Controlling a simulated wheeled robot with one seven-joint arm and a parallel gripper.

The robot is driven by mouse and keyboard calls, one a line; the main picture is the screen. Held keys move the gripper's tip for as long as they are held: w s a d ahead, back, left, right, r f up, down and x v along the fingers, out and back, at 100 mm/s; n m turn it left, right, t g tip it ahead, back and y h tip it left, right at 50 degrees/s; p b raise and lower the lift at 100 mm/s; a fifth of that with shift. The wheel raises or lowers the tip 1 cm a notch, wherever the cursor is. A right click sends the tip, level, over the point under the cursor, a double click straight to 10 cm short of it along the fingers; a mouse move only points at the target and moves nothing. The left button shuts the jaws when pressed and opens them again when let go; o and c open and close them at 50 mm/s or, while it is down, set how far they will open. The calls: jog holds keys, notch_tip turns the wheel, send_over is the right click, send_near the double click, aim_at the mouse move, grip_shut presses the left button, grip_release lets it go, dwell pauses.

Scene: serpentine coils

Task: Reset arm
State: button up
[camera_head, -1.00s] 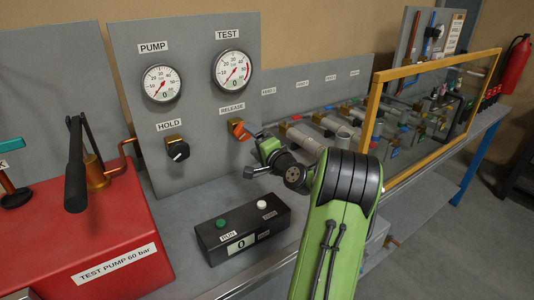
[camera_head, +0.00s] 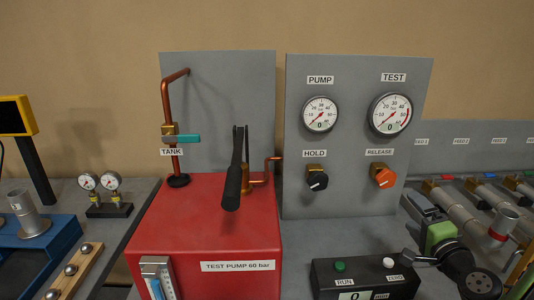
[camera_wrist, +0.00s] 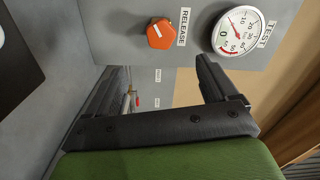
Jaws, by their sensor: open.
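My gripper (camera_head: 422,204) is open and empty at the lower right of the head view, in front of the pipes and to the right of the gauge panel. Its two dark fingers stand well apart in the wrist view (camera_wrist: 160,82). The orange RELEASE knob (camera_head: 384,177) lies left of and a little above the fingers, apart from them. The knob also shows in the wrist view (camera_wrist: 160,34), beyond the fingertips with nothing between them. Part of my green and black arm fills the lower right corner of the head view.
The grey panel (camera_head: 350,90) carries the PUMP gauge (camera_head: 320,114), the TEST gauge (camera_head: 391,114) and the black HOLD knob (camera_head: 317,180). The red test pump (camera_head: 205,235) stands left. A black RUN/ZERO box (camera_head: 365,275) sits in front, close to my arm. Pipes (camera_head: 470,203) lie right.

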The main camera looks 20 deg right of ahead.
jog(key=w+a+r+n+g+y+p, duration=0.1)
jog(key=w+a+n+g+y+p, duration=0.2)
jog(key=a+n, duration=0.75)
jog(key=w+a+r+n+g+y+p, duration=0.1)
jog(key=w+a+n+g+y+p, duration=0.2)
jog(key=a, duration=1.4)
jog(key=s+a+r+n+g+p, duration=0.1)
jog(key=s+a, duration=0.3)
jog(key=s, duration=0.6)
jog(key=s+a+r+n+g+p, duration=0.2)
jog(key=s+a+n+g+p, duration=0.1)
jog(key=s, duration=0.7)
jog(key=shift+s+a+r+n+g, duration=0.15)
jog(key=shift+a+r+n+g, duration=0.05)
jog(key=shift+a+n+g, duration=0.55)
